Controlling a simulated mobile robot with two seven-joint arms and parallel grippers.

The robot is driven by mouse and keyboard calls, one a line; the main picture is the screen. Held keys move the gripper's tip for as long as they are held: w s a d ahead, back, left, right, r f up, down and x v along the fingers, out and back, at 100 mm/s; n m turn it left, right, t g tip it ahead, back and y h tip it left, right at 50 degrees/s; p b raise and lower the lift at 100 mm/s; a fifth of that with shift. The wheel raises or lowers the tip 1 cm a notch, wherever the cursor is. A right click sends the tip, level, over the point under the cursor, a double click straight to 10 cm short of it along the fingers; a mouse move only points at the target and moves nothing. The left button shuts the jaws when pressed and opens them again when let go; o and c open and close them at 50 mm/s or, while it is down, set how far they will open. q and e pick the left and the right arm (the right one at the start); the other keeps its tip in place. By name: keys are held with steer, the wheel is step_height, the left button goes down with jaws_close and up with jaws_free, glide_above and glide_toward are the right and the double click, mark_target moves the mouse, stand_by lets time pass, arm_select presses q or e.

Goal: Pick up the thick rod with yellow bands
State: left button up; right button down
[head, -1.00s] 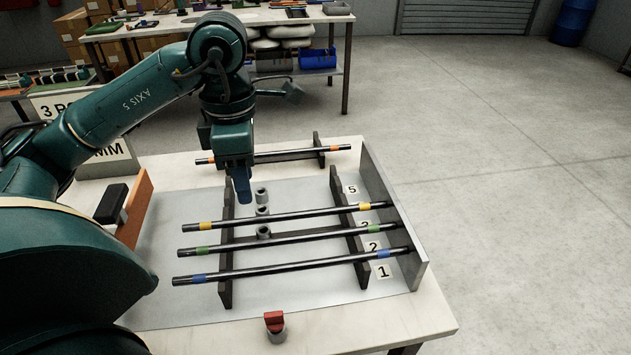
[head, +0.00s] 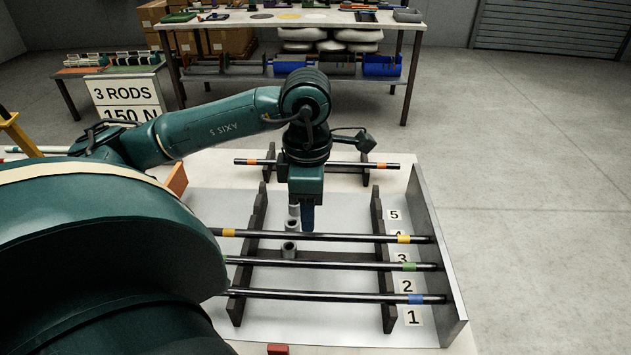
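The rod with yellow bands (head: 350,237) lies across the rack's two dark supports, the farthest of three rods there. It is dark, with a yellow band near each side. My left gripper (head: 308,219) points down over the middle of this rod, its blue fingertips at the rod's far edge in the picture. I see the fingers edge-on, so their opening is hidden, and I cannot tell whether they touch the rod. A rod with green bands (head: 330,263) and a rod with blue bands (head: 330,296) lie nearer. My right gripper is not in view.
A rod with orange bands (head: 330,164) lies farther back. A sign (head: 125,98) stands at the back left.

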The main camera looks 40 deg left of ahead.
mark_target(311, 234)
arm_select(q)
steer(key=f, duration=0.4)
steer(key=shift+s+d+f, duration=0.1)
steer(key=shift+d+f, duration=0.2)
steer(key=shift+d, duration=0.05)
jaws_close()
